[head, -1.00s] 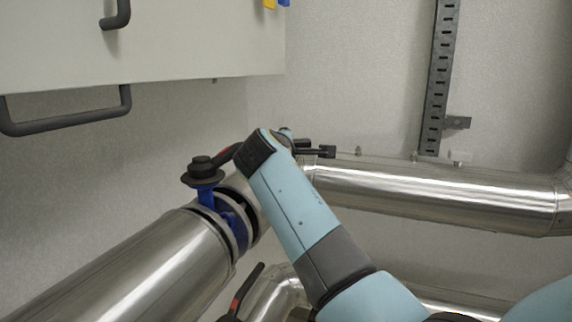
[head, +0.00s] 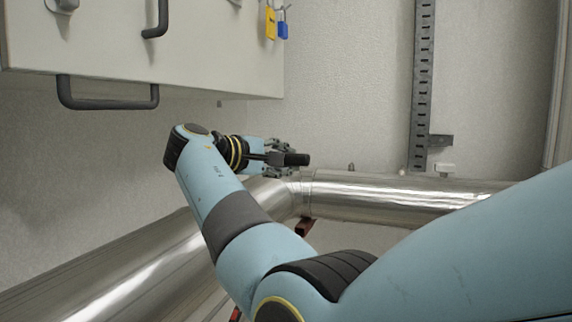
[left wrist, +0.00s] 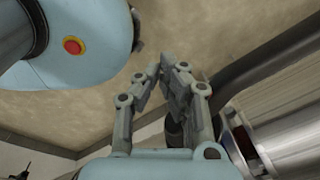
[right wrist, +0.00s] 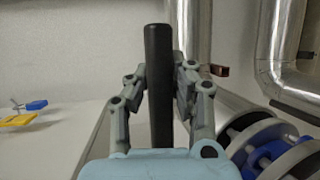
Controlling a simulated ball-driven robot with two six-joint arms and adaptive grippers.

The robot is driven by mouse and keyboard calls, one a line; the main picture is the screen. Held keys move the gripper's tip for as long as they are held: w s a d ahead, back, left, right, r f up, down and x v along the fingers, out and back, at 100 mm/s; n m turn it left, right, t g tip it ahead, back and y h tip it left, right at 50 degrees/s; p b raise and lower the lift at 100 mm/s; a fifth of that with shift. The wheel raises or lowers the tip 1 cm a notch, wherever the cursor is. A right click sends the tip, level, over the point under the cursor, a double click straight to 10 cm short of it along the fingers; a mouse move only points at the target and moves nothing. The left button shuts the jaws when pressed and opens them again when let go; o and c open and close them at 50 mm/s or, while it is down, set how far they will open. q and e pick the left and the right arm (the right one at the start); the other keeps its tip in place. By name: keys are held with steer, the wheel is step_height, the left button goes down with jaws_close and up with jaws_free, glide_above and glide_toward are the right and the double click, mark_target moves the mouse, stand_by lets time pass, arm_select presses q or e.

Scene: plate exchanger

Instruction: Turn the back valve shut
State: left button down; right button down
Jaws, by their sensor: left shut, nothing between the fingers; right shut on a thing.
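My right gripper (head: 282,157) is at the far end of my right arm, above the pipe bend in the head view. In the right wrist view its fingers (right wrist: 160,80) are shut on a straight black lever handle (right wrist: 158,55), which stands between them. The handle also shows in the head view (head: 292,159), pointing right. A blue valve body between pale flanges (right wrist: 272,150) is at the lower right of the right wrist view; my arm hides the valve in the head view. My left gripper (left wrist: 172,78) is shut and empty in the left wrist view.
A steel pipe (head: 385,195) runs right along the wall, and another (head: 130,265) runs to the lower left. A dark pipe (left wrist: 275,60) passes beside my left gripper.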

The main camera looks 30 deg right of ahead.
arm_select(q)
steer(key=shift+a, duration=0.2)
arm_select(e)
steer(key=shift+a+f, duration=0.1)
steer(key=shift+f, duration=0.05)
steer(key=c, duration=1.5)
jaws_free()
steer(key=o, duration=0.4)
steer(key=shift+s+a, duration=0.1)
arm_select(q)
steer(key=shift+a, duration=0.15)
steer(key=shift+s, duration=0.1)
arm_select(e)
steer(key=shift+r, duration=0.2)
